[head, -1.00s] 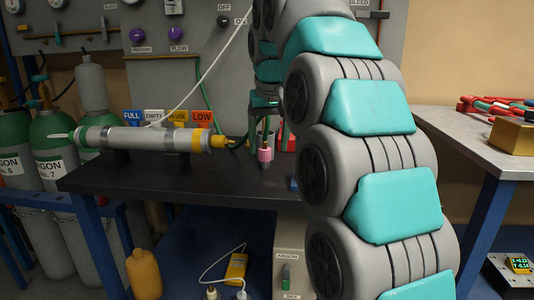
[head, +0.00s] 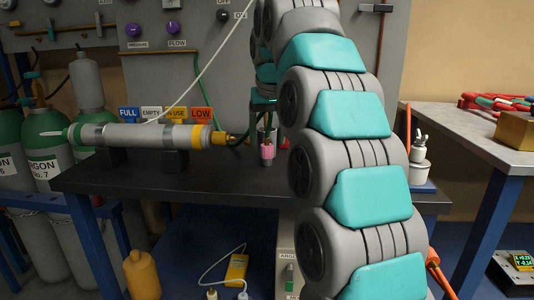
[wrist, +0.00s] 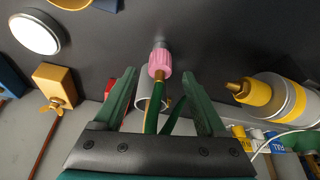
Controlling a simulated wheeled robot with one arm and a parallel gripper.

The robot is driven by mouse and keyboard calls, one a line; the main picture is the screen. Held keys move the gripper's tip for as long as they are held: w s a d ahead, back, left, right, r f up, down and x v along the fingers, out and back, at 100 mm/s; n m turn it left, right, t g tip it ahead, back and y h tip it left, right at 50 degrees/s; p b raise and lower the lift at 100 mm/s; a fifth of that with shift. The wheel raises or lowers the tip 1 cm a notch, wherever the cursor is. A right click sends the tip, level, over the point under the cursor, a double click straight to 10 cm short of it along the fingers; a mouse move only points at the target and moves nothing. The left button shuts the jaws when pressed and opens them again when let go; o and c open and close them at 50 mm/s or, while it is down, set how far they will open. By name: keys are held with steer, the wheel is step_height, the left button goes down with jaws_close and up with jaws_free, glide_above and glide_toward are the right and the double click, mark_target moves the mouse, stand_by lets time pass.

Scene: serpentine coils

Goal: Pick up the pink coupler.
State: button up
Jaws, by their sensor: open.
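The pink coupler (head: 267,151) stands upright on a small grey stub on the dark bench (head: 215,180), with a green hose and brass end rising from its top. In the wrist view the coupler (wrist: 160,62) shows just beyond the fingertips, roughly centred between them. My gripper (wrist: 159,76) is open, with its two green fingers spread on either side of the hose. No contact with the coupler shows. In the head view my gripper (head: 263,106) is just above the coupler and partly hidden by my arm.
A grey cylinder (head: 140,136) with a yellow band and brass nozzle lies on the bench left of the coupler, its nozzle pointing toward it. A yellow block with a brass wing valve (wrist: 53,88) and a white round object (wrist: 35,33) are at the left in the wrist view.

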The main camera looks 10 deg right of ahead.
mark_target(267, 141)
steer(key=shift+x, duration=1.65)
jaws_close()
